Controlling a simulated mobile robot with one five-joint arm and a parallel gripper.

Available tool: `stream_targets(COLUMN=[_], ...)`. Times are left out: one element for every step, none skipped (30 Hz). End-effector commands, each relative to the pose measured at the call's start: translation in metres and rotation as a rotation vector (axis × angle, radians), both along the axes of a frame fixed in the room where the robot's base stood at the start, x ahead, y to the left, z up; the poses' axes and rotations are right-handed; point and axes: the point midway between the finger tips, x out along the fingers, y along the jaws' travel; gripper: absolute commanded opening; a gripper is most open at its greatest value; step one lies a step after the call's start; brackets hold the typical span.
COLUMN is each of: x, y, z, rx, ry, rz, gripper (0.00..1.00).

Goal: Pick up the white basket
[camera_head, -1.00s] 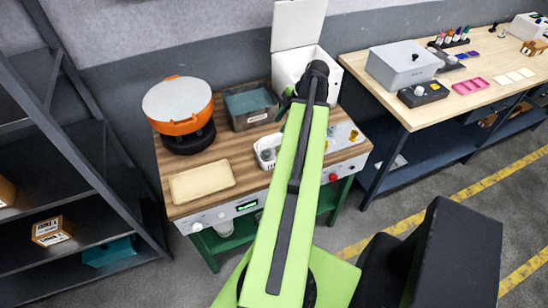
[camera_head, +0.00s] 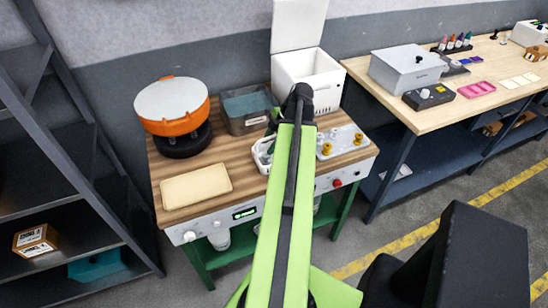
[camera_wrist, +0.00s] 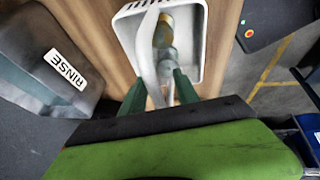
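The white basket (camera_head: 258,152) stands on the wooden top of the bench, left of my arm and partly hidden by it. It also shows in the wrist view (camera_wrist: 196,58), with a white handle strip arching over it and a greenish-grey and brass-coloured part inside. My gripper (camera_wrist: 159,88) is at the near end of the basket, its two dark green fingers apart. The white handle strip runs between the fingers, with gaps visible beside it. In the head view my gripper (camera_head: 271,126) is low over the basket.
A grey RINSE bin (camera_head: 248,112) is close behind the basket. An orange pot (camera_head: 172,124) and a tan pad (camera_head: 196,186) are to the left. A white open-lidded box (camera_head: 318,80) stands behind, and a grey plate with brass parts (camera_head: 346,140) is right.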

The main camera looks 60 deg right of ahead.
Motion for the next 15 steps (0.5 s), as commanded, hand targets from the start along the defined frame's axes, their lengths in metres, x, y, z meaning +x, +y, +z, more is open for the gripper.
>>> stream_targets(x=[0.0000,0.0000,0.0000,0.0000,0.0000,0.0000,0.0000,0.0001,0.0001,0.0001,0.0001,0.0001,0.0001,0.0002,0.0002], y=[-0.0001,-0.0001,-0.0001,0.0000,0.0000,0.0000,0.0000,0.0000,0.0000,0.0000,0.0000,0.0001,0.0001,0.0001,0.0001], z=[0.0010,0.0010,0.0010,0.0010,0.0010,0.0010,0.0010,0.0009,0.0009,0.0009,0.0009,0.0010,0.0010,0.0010,0.0010], rx=[0.000,0.000,0.000,0.000,0.000,0.000,0.000,0.000,0.000,0.000,0.000,0.000,0.000,0.000,0.000], ry=[0.000,0.000,0.000,0.000,0.000,0.000,0.000,0.000,0.000,0.000,0.000,0.000,0.000,0.000,0.000], rz=[0.000,0.000,0.000,0.000,0.001,0.001,0.001,0.001,0.001,0.001,0.001,0.001,0.001,0.001,0.001], gripper=[0.36,0.32,0.27,0.23,0.19,0.14,0.10,0.06,0.00,0.00,0.00,0.00,0.00,0.00,0.00])
